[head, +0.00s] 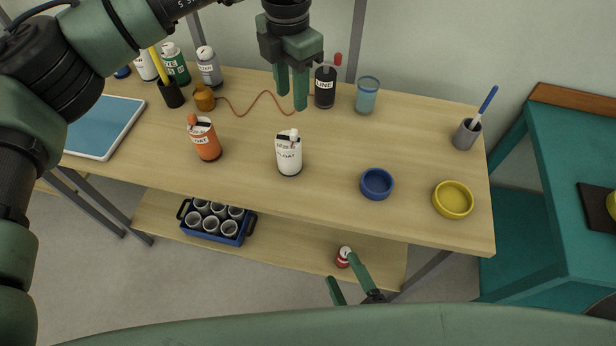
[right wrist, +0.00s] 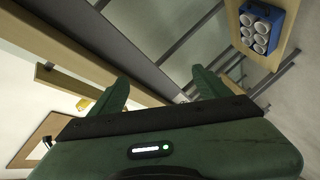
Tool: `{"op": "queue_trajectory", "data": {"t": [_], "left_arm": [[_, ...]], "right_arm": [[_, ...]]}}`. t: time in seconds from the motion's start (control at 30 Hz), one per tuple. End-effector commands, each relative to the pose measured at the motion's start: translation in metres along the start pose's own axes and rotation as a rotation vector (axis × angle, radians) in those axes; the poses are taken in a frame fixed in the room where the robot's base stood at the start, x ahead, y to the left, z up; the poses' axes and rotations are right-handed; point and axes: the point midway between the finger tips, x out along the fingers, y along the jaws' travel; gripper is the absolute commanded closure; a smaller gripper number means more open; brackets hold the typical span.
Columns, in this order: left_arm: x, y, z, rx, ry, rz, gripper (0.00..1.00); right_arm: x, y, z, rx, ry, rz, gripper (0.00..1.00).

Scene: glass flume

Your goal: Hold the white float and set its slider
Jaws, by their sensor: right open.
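The white float (head: 289,158) is a white canister with a printed label, standing upright near the middle of the wooden table. A dark strip and a small white knob, which looks like its slider (head: 291,136), show at its top; the slider's exact setting is too small to read. My left gripper (head: 292,101) points down above and behind the float, apart from it, with its fingers a little apart and nothing between them. My right gripper (head: 347,275) is open and empty, low in front of the table's front edge. Its fingers also show spread in the right wrist view (right wrist: 162,90).
An orange canister (head: 207,146) stands left of the float, a black bottle (head: 325,90) and blue glass (head: 367,98) behind. Blue (head: 376,185) and yellow (head: 452,200) bowls are at right. A blue crate of cups (head: 213,228) and a red-and-white can (head: 343,258) are on the lower shelf.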

Motion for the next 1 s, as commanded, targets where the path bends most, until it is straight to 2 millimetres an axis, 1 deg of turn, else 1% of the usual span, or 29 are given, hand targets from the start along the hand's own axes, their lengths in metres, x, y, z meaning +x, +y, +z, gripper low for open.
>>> {"op": "queue_trajectory", "data": {"t": [0.03,0.1,0.23,0.33,0.37,0.43,0.47,0.5,0.57,0.6,0.67,0.7,0.77,0.8,0.9,1.0], "left_arm": [[0.000,0.000,0.000,0.000,0.000,0.000,0.64],[0.000,0.000,0.000,0.000,0.000,0.000,0.64],[0.000,0.000,0.000,0.000,0.000,0.000,0.64],[0.000,0.000,0.000,0.000,0.000,0.000,0.64],[0.000,0.000,0.000,0.000,0.000,0.000,0.64],[0.000,0.000,0.000,0.000,0.000,0.000,0.64],[0.000,0.000,0.000,0.000,0.000,0.000,0.64],[0.000,0.000,0.000,0.000,0.000,0.000,0.64],[0.000,0.000,0.000,0.000,0.000,0.000,0.64],[0.000,0.000,0.000,0.000,0.000,0.000,0.64],[0.000,0.000,0.000,0.000,0.000,0.000,0.64],[0.000,0.000,0.000,0.000,0.000,0.000,0.64],[0.000,0.000,0.000,0.000,0.000,0.000,0.64],[0.000,0.000,0.000,0.000,0.000,0.000,0.64],[0.000,0.000,0.000,0.000,0.000,0.000,0.64],[0.000,0.000,0.000,0.000,0.000,0.000,0.64]], "right_arm": [[-0.002,0.023,-0.015,-0.064,0.036,0.050,0.23],[-0.005,0.049,-0.033,-0.153,0.082,0.112,0.23],[-0.006,0.091,-0.063,-0.318,0.150,0.213,0.23],[-0.002,0.121,-0.084,-0.461,0.192,0.288,0.23],[0.001,0.129,-0.090,-0.508,0.203,0.311,0.23],[0.013,0.148,-0.103,-0.631,0.223,0.363,0.23],[0.021,0.154,-0.108,-0.691,0.229,0.383,0.23],[0.033,0.162,-0.113,-0.773,0.232,0.405,0.23],[0.051,0.168,-0.118,-0.890,0.229,0.421,0.23],[0.064,0.170,-0.120,-0.977,0.225,0.426,0.23],[0.086,0.170,-0.122,-1.128,0.215,0.425,0.23],[0.101,0.168,-0.122,-1.251,0.204,0.416,0.23],[0.122,0.160,-0.120,-1.460,0.187,0.394,0.23],[0.134,0.154,-0.117,-1.597,0.175,0.374,0.23],[0.153,0.141,-0.109,-1.874,0.150,0.332,0.23],[0.164,0.134,-0.103,-2.047,0.132,0.306,0.23]]}}
